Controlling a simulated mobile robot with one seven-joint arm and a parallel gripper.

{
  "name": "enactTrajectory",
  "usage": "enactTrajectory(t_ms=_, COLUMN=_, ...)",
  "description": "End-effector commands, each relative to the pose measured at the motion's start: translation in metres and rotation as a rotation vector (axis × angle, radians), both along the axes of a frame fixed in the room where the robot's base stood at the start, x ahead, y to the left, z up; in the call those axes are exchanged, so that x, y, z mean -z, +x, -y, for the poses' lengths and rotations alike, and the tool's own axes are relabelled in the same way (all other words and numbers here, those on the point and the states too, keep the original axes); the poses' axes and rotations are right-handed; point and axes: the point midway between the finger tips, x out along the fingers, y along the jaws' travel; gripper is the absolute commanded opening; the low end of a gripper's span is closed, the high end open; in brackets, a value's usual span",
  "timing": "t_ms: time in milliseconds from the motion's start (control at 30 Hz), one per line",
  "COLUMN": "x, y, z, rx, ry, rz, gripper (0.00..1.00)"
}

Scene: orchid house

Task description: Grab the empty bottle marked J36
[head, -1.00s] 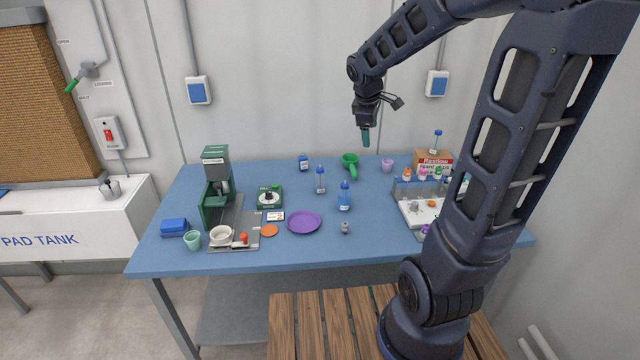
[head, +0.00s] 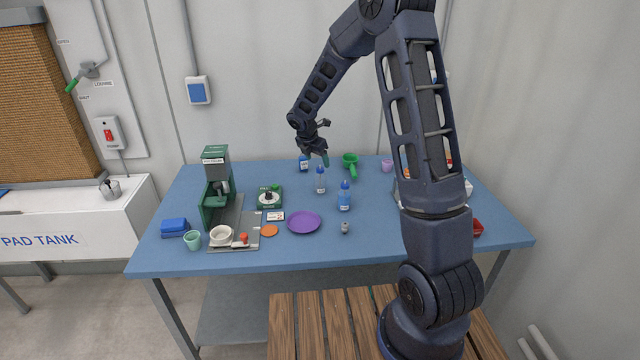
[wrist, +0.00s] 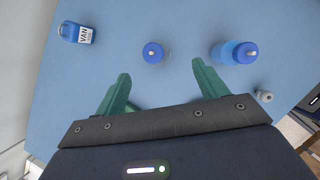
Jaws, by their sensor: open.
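A clear, colourless-looking bottle with a blue cap (head: 320,182) stands upright on the blue table. I cannot read any J36 mark on it. In the wrist view its blue cap (wrist: 153,53) is seen from above, just beyond the space between my fingertips. A bottle filled with blue (head: 344,197) stands to its right, and also shows in the wrist view (wrist: 230,52).
A green funnel-like cup (head: 350,164) is behind to the right. A purple plate (head: 304,222), an orange disc (head: 269,230) and a small grey item (head: 345,228) lie in front. A green machine (head: 216,190) stands at the left. My arm hides much of the right side.

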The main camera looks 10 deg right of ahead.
Motion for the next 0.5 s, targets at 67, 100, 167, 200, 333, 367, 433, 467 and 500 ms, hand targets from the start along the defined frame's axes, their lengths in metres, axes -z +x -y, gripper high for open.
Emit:
enactTrajectory(t_ms=67, x=0.008, y=0.004, z=-0.006, rx=-0.035, ry=-0.01, rz=-0.009, gripper=0.72)
enactTrajectory(t_ms=100, x=0.01, y=0.005, z=-0.007, rx=-0.047, ry=-0.014, rz=-0.012, gripper=0.72)
enactTrajectory(t_ms=167, x=0.014, y=0.006, z=-0.008, rx=-0.055, ry=-0.017, rz=-0.015, gripper=0.72)
enactTrajectory(t_ms=200, x=0.016, y=0.007, z=-0.008, rx=-0.058, ry=-0.018, rz=-0.016, gripper=0.72)
enactTrajectory(t_ms=333, x=0.026, y=0.009, z=-0.006, rx=-0.058, ry=-0.017, rz=-0.017, gripper=0.72)
enactTrajectory(t_ms=367, x=0.03, y=0.01, z=-0.005, rx=-0.058, ry=-0.017, rz=-0.017, gripper=0.72)
enactTrajectory(t_ms=433, x=0.039, y=0.013, z=-0.002, rx=-0.057, ry=-0.019, rz=-0.018, gripper=0.72)
enactTrajectory(t_ms=467, x=0.043, y=0.014, z=0.0, rx=-0.058, ry=-0.018, rz=-0.017, gripper=0.72)
enactTrajectory(t_ms=500, x=0.049, y=0.016, z=0.001, rx=-0.057, ry=-0.018, rz=-0.017, gripper=0.72)
